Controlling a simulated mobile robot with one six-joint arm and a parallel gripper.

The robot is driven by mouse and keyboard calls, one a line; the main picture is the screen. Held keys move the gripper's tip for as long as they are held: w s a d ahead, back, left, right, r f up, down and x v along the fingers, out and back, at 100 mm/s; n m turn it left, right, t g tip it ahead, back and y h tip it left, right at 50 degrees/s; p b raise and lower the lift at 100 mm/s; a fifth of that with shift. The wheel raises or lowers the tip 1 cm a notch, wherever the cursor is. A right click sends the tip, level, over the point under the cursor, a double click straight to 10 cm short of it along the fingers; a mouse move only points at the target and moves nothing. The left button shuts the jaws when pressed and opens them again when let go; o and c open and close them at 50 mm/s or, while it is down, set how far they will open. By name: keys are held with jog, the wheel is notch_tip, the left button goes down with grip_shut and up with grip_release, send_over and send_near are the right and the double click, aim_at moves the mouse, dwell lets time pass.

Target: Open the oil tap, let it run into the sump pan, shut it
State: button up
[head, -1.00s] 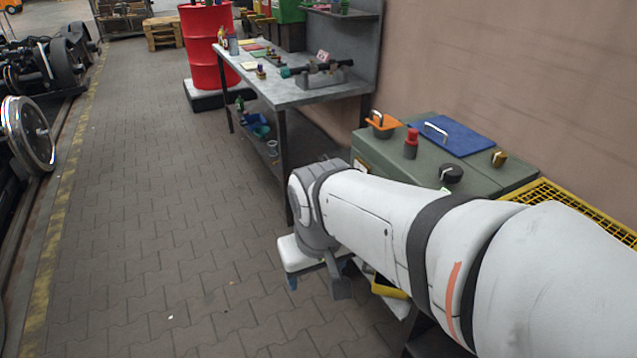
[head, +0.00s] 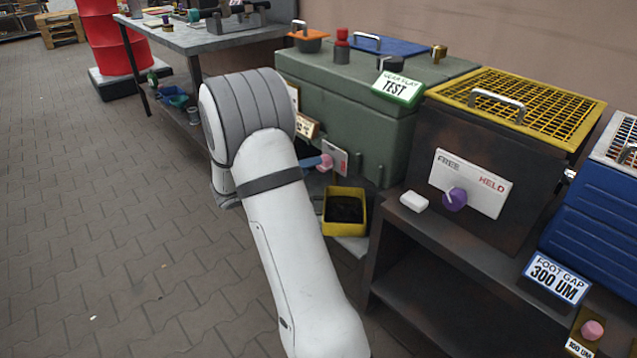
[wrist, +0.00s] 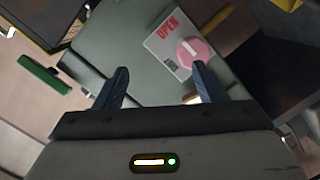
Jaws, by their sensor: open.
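The oil tap is a pink round knob (wrist: 194,52) with a white pointer line, on a white plate marked OPEN (wrist: 166,42) in the wrist view. The second label is too small to read surely. The knob (head: 325,162) also shows low on the green box's front in the head view. My gripper (wrist: 162,72) is open and empty; its right fingertip appears close to the knob, which is not between the fingers. In the head view my arm hides most of the gripper. The yellow sump pan (head: 331,228) stands below the tap, dark inside; I see no oil stream.
The green box (head: 340,78) carries a TEST sign (head: 397,88). Right of it, a dark box (head: 470,130) with a yellow grid lid has a purple knob (head: 454,199) on a FREE/HELD plate. A workbench (head: 195,38) stands behind. Paved floor at left is free.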

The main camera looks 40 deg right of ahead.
aim_at(324, 163)
jog(key=w+d+f+t+h+b, duration=0.1)
jog(key=w+f+b, duration=0.1)
jog(key=w+f, duration=0.2)
jog(key=d+b, duration=0.1)
jog(key=d, duration=0.6)
jog(key=shift+d, duration=0.35)
jog(key=shift+c, duration=0.2)
jog(key=shift+t, duration=0.4)
jog(key=c, duration=0.9)
jog(key=shift+c, duration=0.2)
